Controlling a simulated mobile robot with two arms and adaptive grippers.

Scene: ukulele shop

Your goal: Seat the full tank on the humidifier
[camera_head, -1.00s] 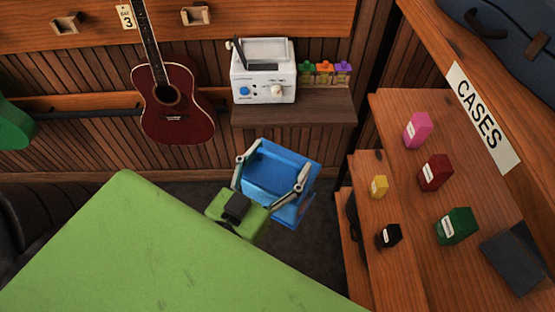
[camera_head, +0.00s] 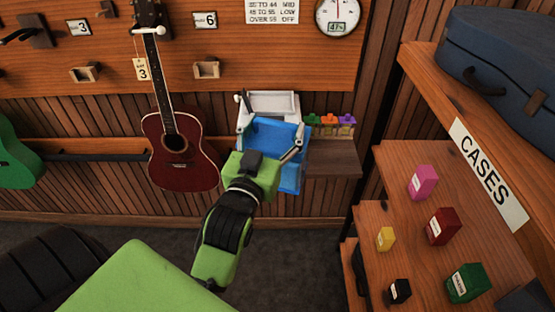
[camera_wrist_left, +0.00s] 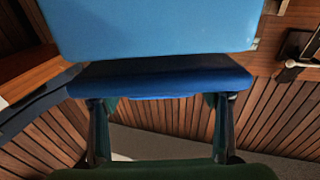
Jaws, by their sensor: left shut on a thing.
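The blue tank (camera_head: 275,134) is held between the two fingers of my left gripper (camera_head: 270,142), which is shut on it. In the left wrist view the tank (camera_wrist_left: 155,30) fills the top middle, with a darker blue part below it. The white humidifier (camera_head: 272,102) is on the wooden wall shelf. The tank and gripper cover most of its front, and only its top part shows in the head view. I cannot tell whether the tank touches the humidifier. My right gripper is not in view.
The wooden shelf (camera_head: 332,160) also bears small orange, green and purple items (camera_head: 330,121) right of the humidifier. A red guitar (camera_head: 178,150) hangs to the left. A case shelf with small coloured boxes (camera_head: 441,227) stands at the right. A round gauge (camera_head: 338,14) is above.

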